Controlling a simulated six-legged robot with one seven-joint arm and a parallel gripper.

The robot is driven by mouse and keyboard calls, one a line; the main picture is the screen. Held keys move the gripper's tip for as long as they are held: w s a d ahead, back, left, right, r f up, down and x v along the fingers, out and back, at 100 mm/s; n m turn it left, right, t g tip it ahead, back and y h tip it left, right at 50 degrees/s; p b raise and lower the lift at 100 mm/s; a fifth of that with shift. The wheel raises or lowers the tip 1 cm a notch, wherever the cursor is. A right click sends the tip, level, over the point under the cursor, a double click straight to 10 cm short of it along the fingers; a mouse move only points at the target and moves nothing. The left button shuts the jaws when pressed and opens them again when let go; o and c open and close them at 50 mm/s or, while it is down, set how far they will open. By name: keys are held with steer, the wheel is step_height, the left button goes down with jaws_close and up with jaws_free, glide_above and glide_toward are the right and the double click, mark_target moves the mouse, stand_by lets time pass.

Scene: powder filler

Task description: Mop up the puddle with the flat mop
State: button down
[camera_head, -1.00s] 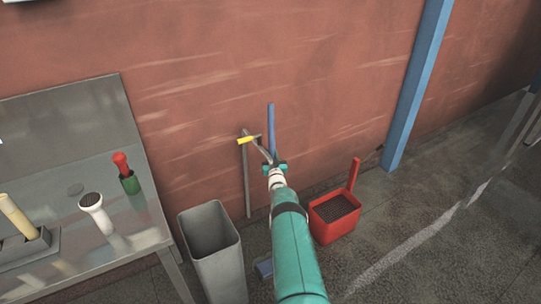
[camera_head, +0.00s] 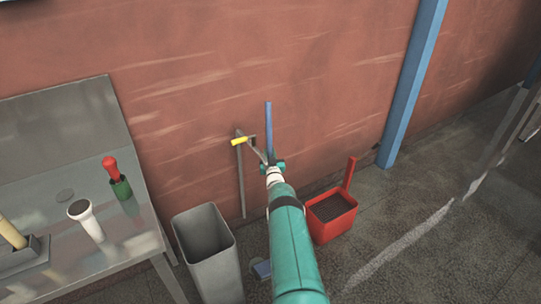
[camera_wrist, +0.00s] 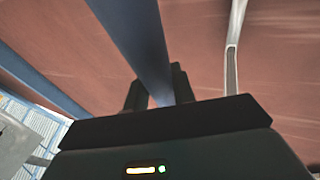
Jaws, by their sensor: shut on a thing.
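The flat mop has a long blue handle (camera_head: 268,125) that stands about upright near the red wall. A blue flat piece low on the floor (camera_head: 261,268), partly hidden by my arm, looks like its head. My gripper (camera_head: 272,166) is shut on the blue handle. In the wrist view the handle (camera_wrist: 135,40) runs down between the two dark fingers of my gripper (camera_wrist: 157,90). I cannot tell whether the mop head touches the floor. I see no clear puddle in these views.
A yellow-ended tool with a grey pole (camera_head: 240,175) stands just left of the handle. A grey bin (camera_head: 213,255) and a red bucket (camera_head: 334,228) flank my arm. A steel table (camera_head: 60,160) is at left, a blue post (camera_head: 410,90) at right. Floor at right is open.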

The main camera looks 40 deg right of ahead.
steer(key=shift+s+d+f, duration=0.1)
steer(key=shift+s+f, duration=0.05)
steer(key=shift+s, duration=0.3)
steer(key=shift+s+d+f, duration=0.1)
steer(key=shift+s+f, duration=0.05)
steer(key=shift+s, duration=0.3)
steer(key=shift+s+d+f, duration=0.1)
steer(key=shift+d, duration=0.85)
steer(key=shift+r, duration=0.3)
